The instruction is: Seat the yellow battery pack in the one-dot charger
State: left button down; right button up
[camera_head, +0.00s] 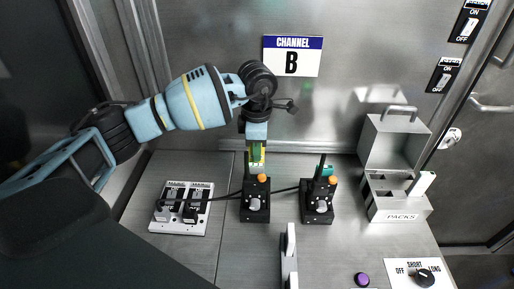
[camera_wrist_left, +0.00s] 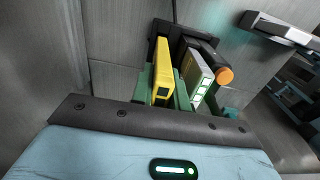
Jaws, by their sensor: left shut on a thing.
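My left gripper (camera_head: 257,150) points down over the left charger (camera_head: 255,203), a black unit with an orange knob. It is shut on the yellow battery pack (camera_head: 257,157), which is upright just above or in the back of that charger; I cannot tell if it is seated. In the left wrist view the yellow pack (camera_wrist_left: 163,82) shows between green fingers (camera_wrist_left: 180,100), beside a pale piece with green squares and the charger's orange knob (camera_wrist_left: 225,75). A second similar charger (camera_head: 318,203) stands to the right. Dot marks are too small to read. My right gripper is not seen.
A white power strip (camera_head: 181,222) with black plugs lies left, its cable running to the chargers. An open grey box marked PACKS (camera_head: 401,216) stands right. A pale upright piece (camera_head: 290,262), purple button (camera_head: 362,279) and SHORT/LONG dial (camera_head: 424,278) are in front.

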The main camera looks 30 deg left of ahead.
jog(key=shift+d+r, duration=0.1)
pick_arm(q)
jog(key=shift+f, duration=0.8)
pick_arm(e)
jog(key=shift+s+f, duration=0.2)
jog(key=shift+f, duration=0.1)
